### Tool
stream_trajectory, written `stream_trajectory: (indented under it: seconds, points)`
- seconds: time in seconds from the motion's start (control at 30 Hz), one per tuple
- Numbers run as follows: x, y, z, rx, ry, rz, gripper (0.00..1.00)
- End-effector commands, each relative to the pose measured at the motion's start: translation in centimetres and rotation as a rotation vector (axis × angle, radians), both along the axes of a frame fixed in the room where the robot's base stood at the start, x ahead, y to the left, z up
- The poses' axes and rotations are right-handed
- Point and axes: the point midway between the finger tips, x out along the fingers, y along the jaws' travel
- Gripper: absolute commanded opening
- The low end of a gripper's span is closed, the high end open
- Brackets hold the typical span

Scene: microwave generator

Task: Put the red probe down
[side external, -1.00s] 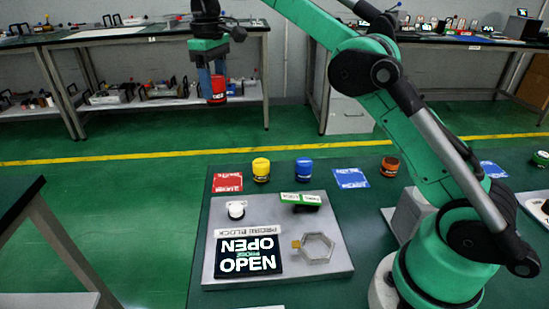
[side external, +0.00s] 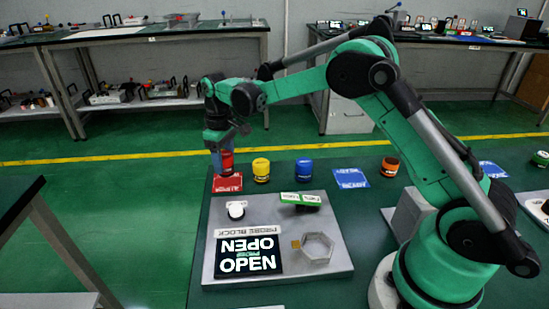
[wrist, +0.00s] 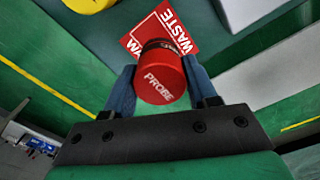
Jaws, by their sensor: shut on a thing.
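The red probe (wrist: 160,80) is a short red cylinder marked PROBE with a dark band. My gripper (wrist: 160,88) is shut on it, with one blue finger on each side. In the side external view my gripper (side external: 222,163) points down at the table's far left corner. The red probe (side external: 227,161) shows between its fingers there. Just below is a red mat (side external: 228,183) with white lettering, which reads WASTE in the wrist view (wrist: 188,27). The probe is over or at this mat; whether its base touches is hidden.
A yellow probe (side external: 261,170) stands close to the right of the red mat, then a blue probe (side external: 304,169) and a blue mat (side external: 351,178). An orange probe (side external: 390,166) stands farther right. A grey plate (side external: 340,262) with a hexagonal ring (side external: 318,247) lies in front.

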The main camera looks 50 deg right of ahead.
Motion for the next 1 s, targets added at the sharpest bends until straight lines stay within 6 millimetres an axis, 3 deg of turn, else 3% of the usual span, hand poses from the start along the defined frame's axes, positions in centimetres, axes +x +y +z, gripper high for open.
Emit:
stream_trajectory:
  seconds: [0.2, 0.57, 0.6, 0.7, 1.0]
  points:
    - [0.0, 0.0, -2.6, 0.000, 0.000, 0.000, 0.00]
    - [0.0, 0.0, -3.0, 0.000, 0.000, 0.000, 0.00]
    - [0.0, 0.0, -3.0, 0.000, 0.000, 0.000, 0.57]
    - [0.0, 0.0, -3.0, 0.000, 0.000, 0.000, 0.83]
    - [0.0, 0.0, -2.9, 0.000, 0.000, 0.000, 0.83]
